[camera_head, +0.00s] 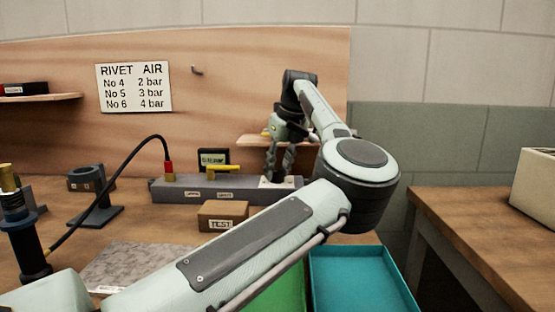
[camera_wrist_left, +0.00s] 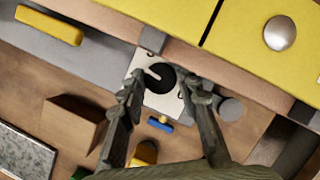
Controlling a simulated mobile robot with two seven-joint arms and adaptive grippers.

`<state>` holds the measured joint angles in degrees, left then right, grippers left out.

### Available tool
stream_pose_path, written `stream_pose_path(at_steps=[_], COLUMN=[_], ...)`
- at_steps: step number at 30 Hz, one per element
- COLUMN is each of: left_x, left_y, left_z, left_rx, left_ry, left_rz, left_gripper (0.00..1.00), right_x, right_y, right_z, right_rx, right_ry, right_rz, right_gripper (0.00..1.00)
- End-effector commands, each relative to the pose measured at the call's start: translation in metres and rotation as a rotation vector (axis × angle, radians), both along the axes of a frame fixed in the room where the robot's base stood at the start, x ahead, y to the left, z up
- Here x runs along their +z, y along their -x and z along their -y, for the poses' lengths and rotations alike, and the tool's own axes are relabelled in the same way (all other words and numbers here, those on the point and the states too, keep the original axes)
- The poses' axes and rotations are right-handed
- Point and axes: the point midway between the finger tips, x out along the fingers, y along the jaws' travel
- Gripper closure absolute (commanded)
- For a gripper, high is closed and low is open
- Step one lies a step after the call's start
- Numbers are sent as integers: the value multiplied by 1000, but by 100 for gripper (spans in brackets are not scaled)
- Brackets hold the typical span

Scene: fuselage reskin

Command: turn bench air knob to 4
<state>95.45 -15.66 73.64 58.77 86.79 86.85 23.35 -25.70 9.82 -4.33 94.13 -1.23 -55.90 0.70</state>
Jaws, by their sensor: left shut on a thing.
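The bench air knob (camera_wrist_left: 160,78) is a dark round knob with a white mark, on a white plate (camera_wrist_left: 143,62) in the left wrist view. It sits at the right end of a grey manifold bar (camera_head: 170,191). My left gripper (camera_head: 277,174) points down over that end, its fingers on both sides of the knob and shut on it; the fingers also show in the left wrist view (camera_wrist_left: 162,82). Scale numbers around the knob are too small or covered to read. A small dark gauge (camera_head: 213,157) stands behind the bar; its reading is not legible. My right gripper is not in view.
A yellow lever (camera_head: 223,168) and a red hose connector (camera_head: 168,167) are on the bar. A cardboard box (camera_head: 222,215) stands in front. A wall chart (camera_head: 133,87) lists No 4 2 bar, No 5 3 bar, No 6 4 bar. A teal tray (camera_head: 360,280) is at front right.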

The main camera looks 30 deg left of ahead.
Motion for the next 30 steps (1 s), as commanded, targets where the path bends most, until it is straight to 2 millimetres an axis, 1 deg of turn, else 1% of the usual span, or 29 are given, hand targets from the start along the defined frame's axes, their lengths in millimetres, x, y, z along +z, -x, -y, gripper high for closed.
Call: stream_pose_path(at_steps=[3,8,18,30], left_x=[2,1,0,0], left_y=[-1,-1,-1,-1], left_z=[0,0,0,0], left_rx=[86,182,284,294], left_ry=[-2,-2,0,1], left_rz=[-1,-1,1,1], left_gripper=[97,97,97,97], right_x=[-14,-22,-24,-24], right_y=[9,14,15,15], right_z=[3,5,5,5], right_rx=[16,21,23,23], right_ry=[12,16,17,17], right_rz=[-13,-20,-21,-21], right_gripper=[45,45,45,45])
